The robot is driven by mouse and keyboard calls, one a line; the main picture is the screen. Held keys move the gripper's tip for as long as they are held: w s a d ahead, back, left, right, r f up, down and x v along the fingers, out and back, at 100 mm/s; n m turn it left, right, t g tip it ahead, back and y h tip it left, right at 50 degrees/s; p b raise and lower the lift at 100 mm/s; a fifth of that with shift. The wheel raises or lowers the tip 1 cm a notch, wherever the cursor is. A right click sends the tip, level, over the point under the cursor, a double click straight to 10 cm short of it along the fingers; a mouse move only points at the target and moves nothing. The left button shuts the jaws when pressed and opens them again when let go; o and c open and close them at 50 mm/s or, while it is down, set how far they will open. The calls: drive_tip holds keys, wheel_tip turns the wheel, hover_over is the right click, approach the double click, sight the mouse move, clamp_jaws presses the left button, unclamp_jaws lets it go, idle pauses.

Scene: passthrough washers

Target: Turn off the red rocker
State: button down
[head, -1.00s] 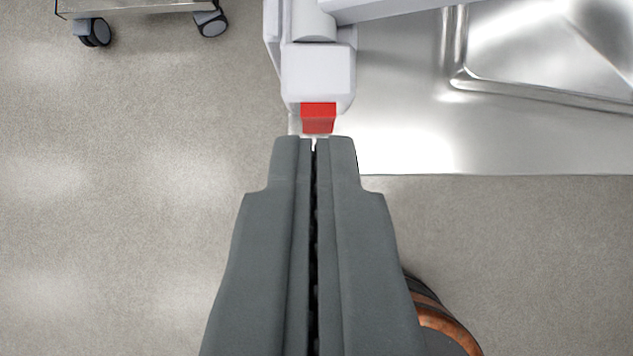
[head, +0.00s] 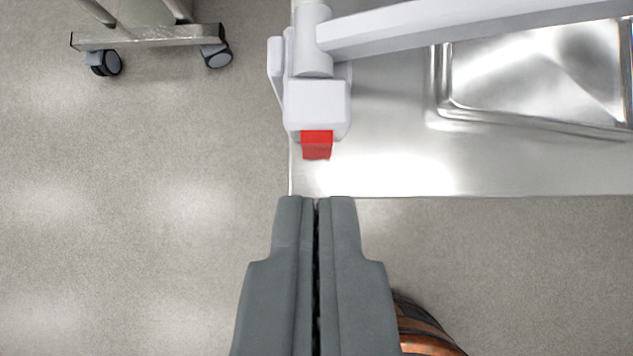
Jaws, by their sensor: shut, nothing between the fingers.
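The red rocker (head: 317,145) sits on the front end of a white housing (head: 318,104) at the left end of the steel counter. My gripper (head: 316,198) is shut and empty. In the picture its fingertips lie just below the rocker, near the counter's front edge, with a clear gap between them and the rocker. Whether the rocker is pressed on or off I cannot tell.
A white bar (head: 430,28) runs right from the housing over the steel counter (head: 390,170). A sink basin (head: 540,75) is at the right. A wheeled cart (head: 150,38) stands at the upper left. The floor (head: 130,200) at left is clear.

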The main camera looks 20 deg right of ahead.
hover_over(316, 139)
drive_tip(key=s, duration=0.1)
wheel_tip(316, 139, down, 8)
drive_tip(key=f, duration=0.2)
drive_tip(key=shift+s+a+f, duration=0.2)
drive_tip(key=shift+f, duration=0.15)
drive_tip(key=shift+s+f, duration=0.1)
drive_tip(key=shift+f, duration=0.45)
drive_tip(key=shift+s+a+f, duration=0.25)
drive_tip(key=shift+s+f, duration=0.4)
drive_tip(key=shift+f, duration=0.15)
drive_tip(key=shift+w+d, duration=0.1)
drive_tip(key=shift+w, duration=0.05)
drive_tip(key=shift+w+d+r, duration=0.1)
drive_tip(key=shift+w+r, duration=0.2)
drive_tip(key=shift+w, duration=0.2)
